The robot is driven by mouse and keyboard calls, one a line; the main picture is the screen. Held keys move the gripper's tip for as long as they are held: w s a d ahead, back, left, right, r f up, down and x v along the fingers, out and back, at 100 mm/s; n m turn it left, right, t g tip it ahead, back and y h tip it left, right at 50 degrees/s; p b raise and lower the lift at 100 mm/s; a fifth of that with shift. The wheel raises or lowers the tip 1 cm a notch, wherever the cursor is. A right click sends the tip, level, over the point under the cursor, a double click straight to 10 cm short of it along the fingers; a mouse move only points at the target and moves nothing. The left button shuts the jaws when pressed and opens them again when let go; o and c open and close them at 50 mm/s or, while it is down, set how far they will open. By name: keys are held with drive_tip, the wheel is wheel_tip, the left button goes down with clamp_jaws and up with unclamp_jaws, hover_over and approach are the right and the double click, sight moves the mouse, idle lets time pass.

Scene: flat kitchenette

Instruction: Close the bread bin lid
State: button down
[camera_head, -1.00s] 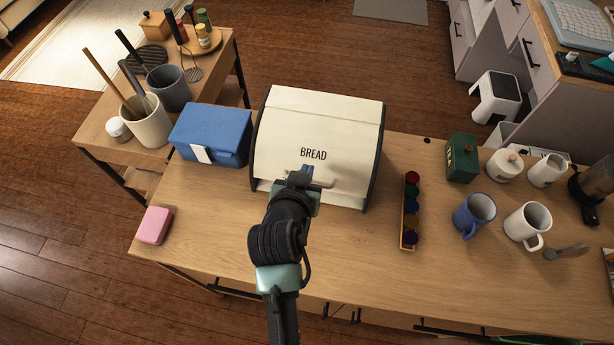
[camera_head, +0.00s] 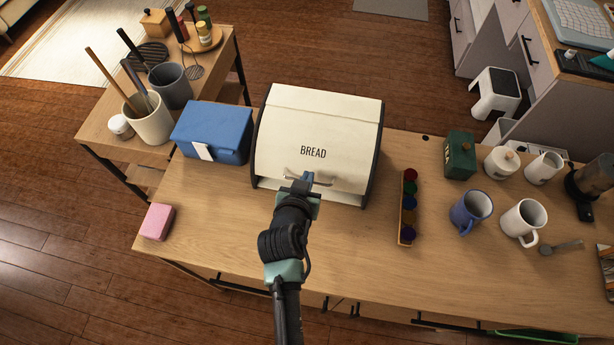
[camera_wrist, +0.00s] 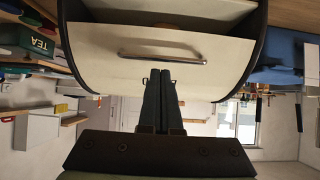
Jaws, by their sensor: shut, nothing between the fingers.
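The cream bread bin (camera_head: 315,120) with dark side panels stands on the wooden table, its lid (camera_head: 290,145) facing me and marked BREAD. The lid is mostly down. In the wrist view, which is upside down, a dark gap shows between the lid (camera_wrist: 110,55) and the bin's front strip (camera_wrist: 200,12), with something brownish inside. The metal handle (camera_head: 328,180) is on the lid's lower part and also shows in the wrist view (camera_wrist: 165,60). My gripper (camera_head: 307,178) is shut and empty, its fingertips (camera_wrist: 160,77) close to the handle; contact is unclear.
A blue box (camera_head: 212,132) stands close to the bin's left side. A pink block (camera_head: 157,222) lies at the table's left edge. To the right are a rack of colored pods (camera_head: 408,207), a green TEA tin (camera_head: 460,155) and mugs (camera_head: 470,209). Table in front of the bin is clear.

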drive_tip(key=shift+t, duration=0.7)
drive_tip(key=s+f+b, duration=0.1)
drive_tip(key=f+b, duration=0.1)
drive_tip(key=b, duration=0.1)
drive_tip(key=s+f+b, duration=0.1)
drive_tip(key=f+b, duration=0.1)
drive_tip(key=b, duration=0.2)
drive_tip(key=s+f+b, duration=0.1)
drive_tip(key=f+b, duration=0.2)
drive_tip(key=shift+s+a+f+b, duration=0.1)
drive_tip(key=shift+s+a+b, duration=0.2)
drive_tip(key=shift+a, duration=0.1)
drive_tip(key=shift+s+f, duration=0.2)
drive_tip(key=shift+f, duration=0.05)
drive_tip(key=shift+f, duration=0.1)
